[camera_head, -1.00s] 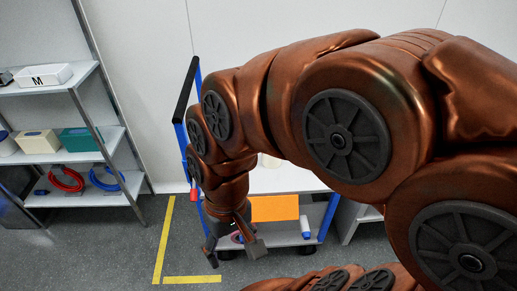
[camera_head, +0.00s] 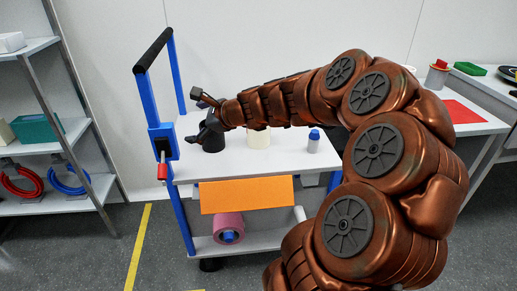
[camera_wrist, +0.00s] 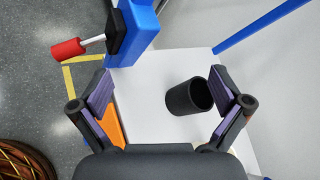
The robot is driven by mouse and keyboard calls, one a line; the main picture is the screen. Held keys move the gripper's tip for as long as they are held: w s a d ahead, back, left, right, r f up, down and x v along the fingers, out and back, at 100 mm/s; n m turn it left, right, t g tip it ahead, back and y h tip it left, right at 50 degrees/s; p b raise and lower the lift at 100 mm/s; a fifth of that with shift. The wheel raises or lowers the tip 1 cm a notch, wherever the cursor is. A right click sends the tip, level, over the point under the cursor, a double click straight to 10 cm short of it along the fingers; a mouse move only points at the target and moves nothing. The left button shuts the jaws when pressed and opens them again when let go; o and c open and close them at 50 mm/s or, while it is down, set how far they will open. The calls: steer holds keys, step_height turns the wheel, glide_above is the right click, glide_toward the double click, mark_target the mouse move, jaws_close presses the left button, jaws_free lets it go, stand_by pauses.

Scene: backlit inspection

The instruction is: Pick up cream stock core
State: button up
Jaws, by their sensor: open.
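The cream stock core (camera_head: 258,139) stands upright on the white top of the trolley (camera_head: 275,167) in the head view. My arm passes just above it and covers its upper part. The core does not show in the wrist view. My gripper (camera_head: 196,115) is open, to the left of the core and above the trolley top. In the wrist view my gripper (camera_wrist: 162,80) has its fingers spread and empty. A hollow black cylinder (camera_wrist: 180,101) appears between them, nearer the right finger. The black cylinder also shows in the head view (camera_head: 213,144), partly covered by a finger.
A grey bottle with a blue cap (camera_head: 313,144) stands right of the core. A blue trolley post with a red-ended lever (camera_head: 162,168) rises at the left. An orange panel (camera_head: 246,195) hangs in front, above a pink roll (camera_head: 228,229). Shelves (camera_head: 60,130) stand far left.

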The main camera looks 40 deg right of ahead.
mark_target(265, 132)
steer(key=s+d+f+m+h+b, duration=0.1)
steer(key=d+f+m, duration=0.3)
steer(key=d, duration=0.4)
steer(key=s+d+f+m+h+b, duration=0.2)
steer(key=d+f+m+h+b, duration=0.1)
steer(key=d, duration=0.5)
steer(key=s+d+f+m+h+b, duration=0.1)
steer(key=d+f+m+h+b, duration=0.2)
steer(key=d+f+m, duration=0.3)
steer(key=shift+s+d+t, duration=0.15)
steer(key=shift+d+t, duration=0.25)
steer(key=shift+d, duration=0.95)
steer(key=shift+b+x, duration=0.6)
steer(key=shift+x, duration=0.5)
steer(key=b+x, duration=0.2)
steer(key=x, duration=0.3)
steer(key=shift+b, duration=0.3)
steer(key=shift+w, duration=0.2)
steer(key=c, duration=0.9)
steer(key=shift+r, duration=0.1)
steer(key=shift+c, duration=0.2)
